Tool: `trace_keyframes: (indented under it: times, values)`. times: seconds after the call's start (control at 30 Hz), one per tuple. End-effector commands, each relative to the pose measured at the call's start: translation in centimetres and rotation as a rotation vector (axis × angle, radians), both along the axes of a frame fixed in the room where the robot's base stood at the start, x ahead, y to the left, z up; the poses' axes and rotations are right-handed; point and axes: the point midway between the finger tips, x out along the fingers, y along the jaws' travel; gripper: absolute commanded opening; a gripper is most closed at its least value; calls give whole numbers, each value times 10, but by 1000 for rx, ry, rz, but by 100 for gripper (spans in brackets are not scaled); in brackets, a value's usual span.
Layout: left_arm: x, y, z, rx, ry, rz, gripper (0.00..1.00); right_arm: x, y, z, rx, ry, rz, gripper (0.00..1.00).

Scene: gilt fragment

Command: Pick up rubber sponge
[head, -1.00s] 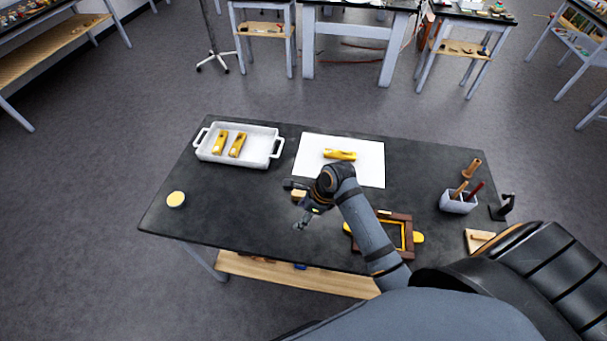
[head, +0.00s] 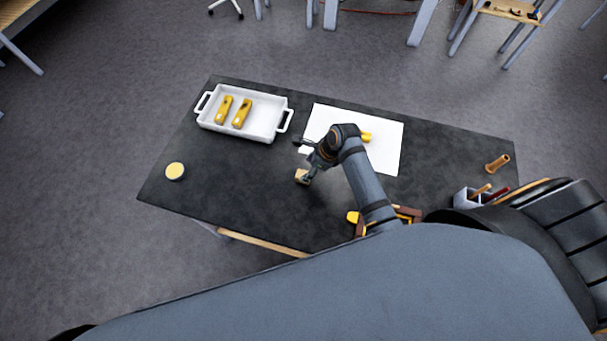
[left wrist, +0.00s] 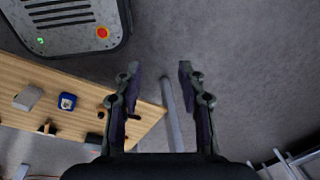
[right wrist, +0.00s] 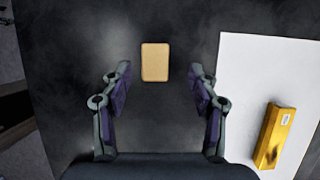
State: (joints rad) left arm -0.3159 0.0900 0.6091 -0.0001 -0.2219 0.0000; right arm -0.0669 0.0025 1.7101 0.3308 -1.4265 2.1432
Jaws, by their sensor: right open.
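The rubber sponge, a small tan block (right wrist: 155,62), lies flat on the dark table in the right wrist view. It sits just past my open right fingertips (right wrist: 160,80), roughly centred between them and apart from both. In the head view the tan block (head: 301,176) shows beside my right gripper (head: 308,162), partly hidden by it. My left gripper (left wrist: 158,75) is open and empty in the left wrist view, over the floor near a wooden shelf; it does not show in the head view.
A white sheet (head: 388,150) with a gold bar (right wrist: 273,137) lies right of the sponge. A white tray (head: 262,130) with two yellow pieces stands at the back left. A round yellow-topped tin (head: 175,171) is at the left. A pen cup (head: 465,197) stands right.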

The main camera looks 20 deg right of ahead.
Motion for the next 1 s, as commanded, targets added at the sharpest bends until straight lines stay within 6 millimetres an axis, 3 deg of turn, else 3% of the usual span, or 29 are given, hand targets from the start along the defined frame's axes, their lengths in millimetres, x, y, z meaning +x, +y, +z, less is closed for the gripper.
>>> trace_keyframes:
  times: [0.23, 0.4, 0.67, 1.0]
  values:
    - [36, -14, 18, -17, -55, 3, 40, 0, 10, -24, 2, 4, 0, 60]
    - [26, -13, 19, -16, -40, 4, 40, 5, 16, -45, 1, 1, -1, 60]
    - [15, -9, 17, -12, -22, 3, 40, 5, 17, -49, 0, 0, 0, 60]
    - [17, -8, 18, -10, -26, 2, 40, 5, 17, -49, 0, 0, 0, 14]
